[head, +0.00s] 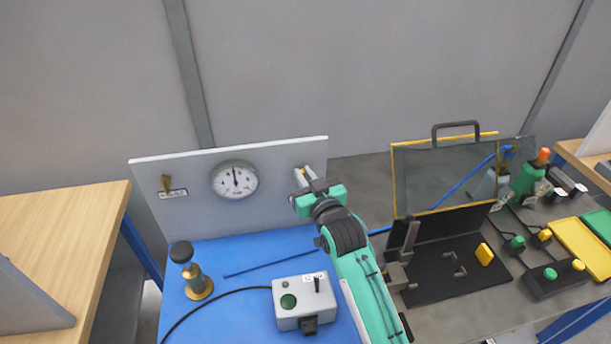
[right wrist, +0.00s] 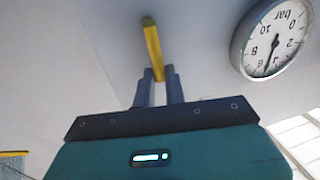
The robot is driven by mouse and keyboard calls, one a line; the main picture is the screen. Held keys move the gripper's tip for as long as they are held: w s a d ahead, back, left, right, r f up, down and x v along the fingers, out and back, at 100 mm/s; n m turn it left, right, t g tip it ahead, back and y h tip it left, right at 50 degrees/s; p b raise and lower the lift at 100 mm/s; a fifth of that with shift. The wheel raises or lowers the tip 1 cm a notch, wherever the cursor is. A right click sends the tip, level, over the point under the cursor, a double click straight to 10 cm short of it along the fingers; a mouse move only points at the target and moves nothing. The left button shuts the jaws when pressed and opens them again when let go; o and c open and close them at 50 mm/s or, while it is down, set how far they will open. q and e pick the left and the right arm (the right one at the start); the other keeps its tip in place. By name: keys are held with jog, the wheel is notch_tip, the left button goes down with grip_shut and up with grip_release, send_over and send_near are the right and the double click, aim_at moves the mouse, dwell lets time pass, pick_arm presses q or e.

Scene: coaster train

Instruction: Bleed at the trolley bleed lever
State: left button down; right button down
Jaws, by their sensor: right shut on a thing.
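My right gripper (head: 306,180) is at the right part of the grey upright panel (head: 205,205), to the right of the round pressure gauge (head: 234,180). In the right wrist view, its two fingers (right wrist: 158,78) are shut on a yellow lever (right wrist: 152,45) that sticks out from the panel. In the head view the gripper mostly hides this lever. The gauge also shows in the right wrist view (right wrist: 276,40), marked in bar; its needle points about mid-scale. My left gripper is not in view.
On the blue top (head: 235,255) stand a brass fitting with a black knob (head: 195,275) and a grey switch box (head: 303,300) with a cable. A small brass lever (head: 168,186) is on the panel's left. A dark fixture with a clear guard (head: 445,175) stands right of my arm.

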aim_at(280, 188)
jog(key=shift+s+a+r+n+p, duration=0.2)
jog(key=shift+a+n+p, duration=0.3)
jog(key=shift+n+p, duration=0.5)
jog(key=shift+a+f+n+g+p, duration=0.1)
jog(key=shift+a+n+g+p, duration=0.3)
jog(key=shift+n+p, duration=0.35)
jog(key=a+n+p, duration=0.1)
jog(key=n, duration=0.1)
jog(key=a+f+n+h+p, duration=0.1)
jog(key=n, duration=0.1)
jog(key=shift+s, duration=0.2)
jog(key=f+n, duration=0.1)
jog(key=n, duration=0.1)
jog(key=a+f+n+h+p, duration=0.1)
jog(key=n, duration=0.1)
jog(key=shift+s+a, duration=0.15)
jog(key=shift+a, duration=0.05)
jog(key=shift+a+f+n+h, duration=0.2)
jog(key=shift+f+n+h, duration=0.35)
jog(key=shift+n, duration=0.4)
jog(key=shift+a+f+n+h+p, duration=0.1)
jog(key=shift+f+n+h+p, duration=0.25)
jog(key=shift+f+n, duration=0.65)
jog(key=shift+r, duration=0.2)
jog(key=c, duration=1.5)
grip_release()
jog(key=shift+o, duration=0.2)
